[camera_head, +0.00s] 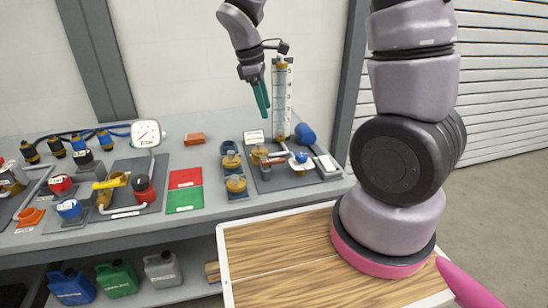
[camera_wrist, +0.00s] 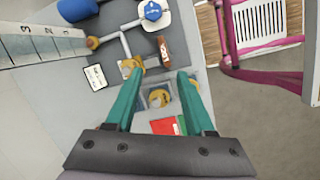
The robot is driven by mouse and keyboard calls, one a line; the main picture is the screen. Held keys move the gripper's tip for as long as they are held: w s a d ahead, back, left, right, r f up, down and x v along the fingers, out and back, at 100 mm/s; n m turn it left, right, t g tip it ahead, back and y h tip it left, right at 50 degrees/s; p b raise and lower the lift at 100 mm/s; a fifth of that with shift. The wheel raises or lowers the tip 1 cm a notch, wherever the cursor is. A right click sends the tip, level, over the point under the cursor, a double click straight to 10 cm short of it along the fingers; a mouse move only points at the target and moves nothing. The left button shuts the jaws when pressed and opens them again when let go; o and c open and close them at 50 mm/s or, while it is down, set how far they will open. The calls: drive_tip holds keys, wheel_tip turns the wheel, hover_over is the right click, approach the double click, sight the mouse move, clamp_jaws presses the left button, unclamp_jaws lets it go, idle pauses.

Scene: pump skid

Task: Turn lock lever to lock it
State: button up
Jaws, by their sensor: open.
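My gripper (camera_head: 262,98) hangs above the bench in the head view, in front of the upright scale column, with its teal fingers pointing down. In the wrist view, the fingers (camera_wrist: 158,76) are spread apart with nothing between their tips. Below and beyond them is a pipe assembly with a brass fitting (camera_wrist: 128,67), a red-brown bar-shaped piece (camera_wrist: 164,52) and a blue knob (camera_wrist: 152,11) on a white plate. I cannot tell for sure which part is the lock lever. The assembly sits on a grey plate (camera_head: 290,183), with a blue cylinder (camera_head: 305,133) behind.
The scale column (camera_head: 282,98) stands upright close to my gripper. Two yellow-topped fittings (camera_head: 236,184) stand left of the assembly, beside a red mat (camera_head: 185,178) and a green mat (camera_head: 184,200). A gauge (camera_head: 146,133) and other valves stand further left. Jerrycans (camera_head: 118,279) are below the bench.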

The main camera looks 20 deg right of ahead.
sight(274, 159)
drive_tip(key=f+n, duration=0.1)
drive_tip(key=f, duration=0.4)
drive_tip(key=d+f+n+h, duration=0.1)
drive_tip(key=f+n, duration=0.1)
drive_tip(key=f, duration=0.4)
drive_tip(key=d+f+n, duration=0.1)
drive_tip(key=f, duration=0.5)
drive_tip(key=shift+w+f+n+h, duration=0.1)
drive_tip(key=shift+w+n+h, duration=0.05)
drive_tip(key=shift+n+h, duration=0.15)
clamp_jaws()
